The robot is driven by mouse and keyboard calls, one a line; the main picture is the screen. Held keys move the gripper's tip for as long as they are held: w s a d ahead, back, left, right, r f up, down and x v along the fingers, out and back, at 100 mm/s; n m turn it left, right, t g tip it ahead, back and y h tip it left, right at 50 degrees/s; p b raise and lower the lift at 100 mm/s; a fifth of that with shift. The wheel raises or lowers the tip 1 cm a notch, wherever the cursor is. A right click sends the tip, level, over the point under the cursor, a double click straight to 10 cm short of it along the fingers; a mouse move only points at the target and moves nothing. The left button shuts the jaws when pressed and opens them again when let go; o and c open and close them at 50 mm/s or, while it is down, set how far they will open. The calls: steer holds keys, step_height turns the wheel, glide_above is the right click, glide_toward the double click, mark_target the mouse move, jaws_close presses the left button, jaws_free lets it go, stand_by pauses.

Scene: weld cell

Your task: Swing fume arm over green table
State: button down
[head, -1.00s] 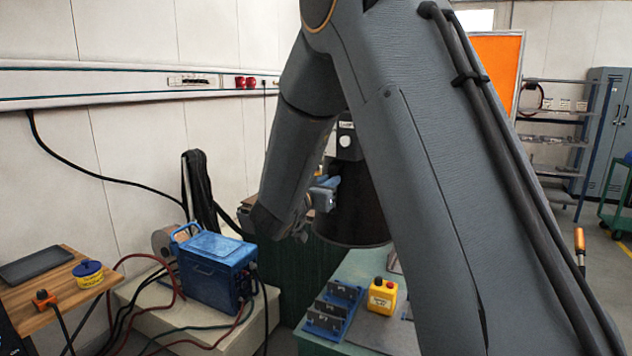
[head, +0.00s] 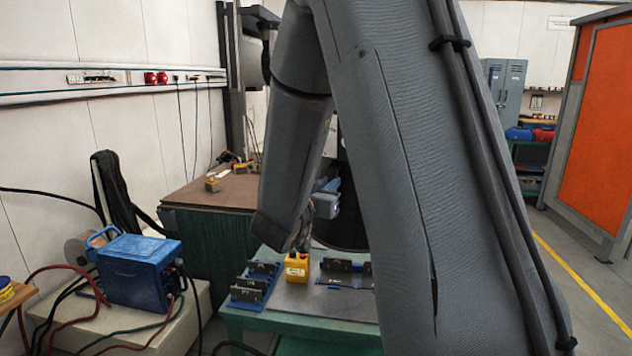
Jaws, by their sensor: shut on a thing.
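The fume arm's black hood (head: 347,215) hangs behind my arm, its left side and lower rim showing and the rest hidden. My gripper (head: 326,196) is at the hood's left side, shut on the fume arm; the exact grip spot is partly covered by my own arm link. The green table (head: 290,321), with a grey plate on top, stands below. In the picture the hood appears above the table's back part; I cannot tell how much of it is over the top.
On the table are blue fixtures (head: 253,286) with dark blocks and a yellow button box (head: 297,267). A dark green bench (head: 207,235) with a brown top stands behind left. A blue welder (head: 138,272) with hoses stands left. Orange screen (head: 603,120) at right; floor there is clear.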

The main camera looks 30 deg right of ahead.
steer(key=shift+s+d+r, duration=0.15)
steer(key=shift+s+d, duration=0.3)
steer(key=shift+s, duration=0.35)
steer(key=c, duration=1.8)
jaws_free()
steer(key=shift+s, duration=0.1)
steer(key=shift+o, duration=0.2)
steer(key=b+v, duration=0.2)
steer(key=v, duration=0.5)
steer(key=shift+s+a, duration=0.25)
